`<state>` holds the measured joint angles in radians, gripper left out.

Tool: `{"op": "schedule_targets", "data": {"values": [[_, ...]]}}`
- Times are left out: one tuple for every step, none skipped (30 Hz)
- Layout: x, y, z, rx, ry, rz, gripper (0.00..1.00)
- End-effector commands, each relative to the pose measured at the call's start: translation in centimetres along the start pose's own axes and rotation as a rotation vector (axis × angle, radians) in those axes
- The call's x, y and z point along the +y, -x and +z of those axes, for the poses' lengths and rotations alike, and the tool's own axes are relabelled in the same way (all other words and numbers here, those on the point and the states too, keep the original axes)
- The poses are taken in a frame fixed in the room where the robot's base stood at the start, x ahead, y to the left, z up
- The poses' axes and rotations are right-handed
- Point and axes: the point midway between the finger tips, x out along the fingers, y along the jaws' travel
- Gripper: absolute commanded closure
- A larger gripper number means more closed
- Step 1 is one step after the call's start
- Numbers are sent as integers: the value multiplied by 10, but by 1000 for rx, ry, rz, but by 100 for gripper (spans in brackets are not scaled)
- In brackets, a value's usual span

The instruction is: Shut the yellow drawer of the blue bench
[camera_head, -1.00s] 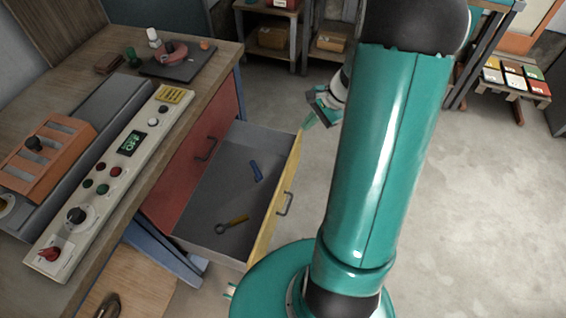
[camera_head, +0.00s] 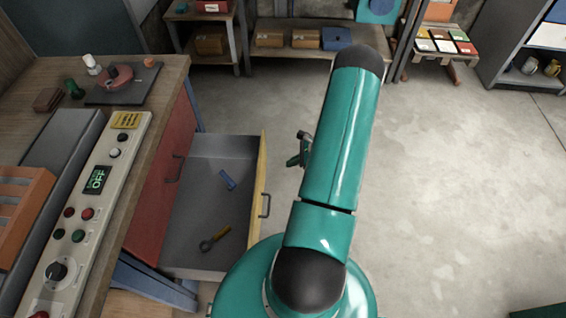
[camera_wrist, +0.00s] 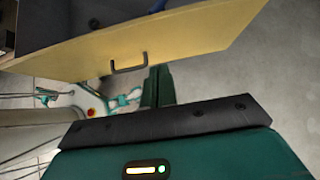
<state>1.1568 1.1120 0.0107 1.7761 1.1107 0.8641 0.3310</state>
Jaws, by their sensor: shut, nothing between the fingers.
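The yellow drawer (camera_head: 259,190) of the blue bench (camera_head: 165,285) stands pulled out to the right, with its grey inside showing. A dark handle (camera_head: 265,206) is on its yellow front. Inside lie a blue item (camera_head: 228,180) and a yellow-handled tool (camera_head: 215,239). My gripper (camera_head: 292,162) is to the right of the drawer front, apart from it in the head view, partly hidden by my arm. In the wrist view my gripper (camera_wrist: 160,72) has its fingers together and empty, close to the handle (camera_wrist: 129,63) below the yellow front. I cannot tell whether they touch.
A control panel (camera_head: 97,190) with buttons lies on the wooden bench top. A red front (camera_head: 158,190) is on the bench beside the drawer. Shelves with boxes (camera_head: 303,38) stand at the back.

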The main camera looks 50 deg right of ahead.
Motion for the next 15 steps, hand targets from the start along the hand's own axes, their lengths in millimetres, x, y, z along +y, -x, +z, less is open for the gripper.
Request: {"op": "schedule_targets", "data": {"values": [[1, -10, 0, -1, -1, 2, 100], [1, -16, 0, -1, -1, 3, 100], [1, -24, 0, -1, 0, 3, 100], [1, -30, 0, -1, 0, 4, 100], [1, -36, 0, -1, 0, 4, 100], [1, -44, 0, 0, 1, 4, 100], [1, -50, 0, -1, 2, 4, 100], [1, -56, 0, -1, 2, 5, 100], [1, -64, 1, -1, 3, 4, 100], [1, -71, 1, -1, 2, 4, 100], [2, -77, 1, 0, 2, 5, 100], [2, -84, 1, -1, 2, 5, 100], [1, -87, 8, -1, 5, 4, 100], [1, -91, 12, 0, 5, 4, 100], [1, -95, 17, 1, 5, 4, 100]]}}
